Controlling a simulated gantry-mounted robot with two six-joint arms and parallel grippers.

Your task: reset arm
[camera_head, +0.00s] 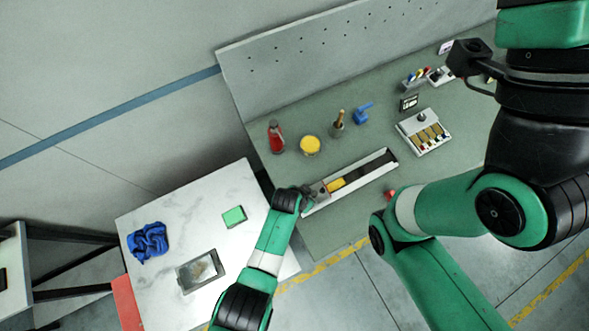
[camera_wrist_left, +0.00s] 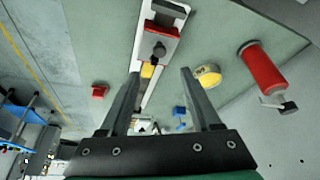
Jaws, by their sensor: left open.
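My left gripper (camera_head: 312,190) is at the near left end of the long label magazine (camera_head: 378,163) on the green bench. In the left wrist view my left gripper (camera_wrist_left: 160,75) has its two fingers spread, with nothing held between them. The white-walled magazine (camera_wrist_left: 139,42) runs beyond the fingertips. A red piece (camera_wrist_left: 160,32) and a dark knob (camera_wrist_left: 159,52) sit on the magazine, with a yellow part (camera_wrist_left: 148,71) next to the knob. Whether the fingers touch the magazine is unclear. My right arm is folded at the right; its gripper is out of the picture.
A red bottle (camera_head: 276,138), yellow tub (camera_head: 310,145), brush pot (camera_head: 338,125) and blue item (camera_head: 362,114) stand behind the magazine. A small red object (camera_head: 390,193) lies in front. A white table (camera_head: 170,212) holds a blue cloth (camera_head: 148,242).

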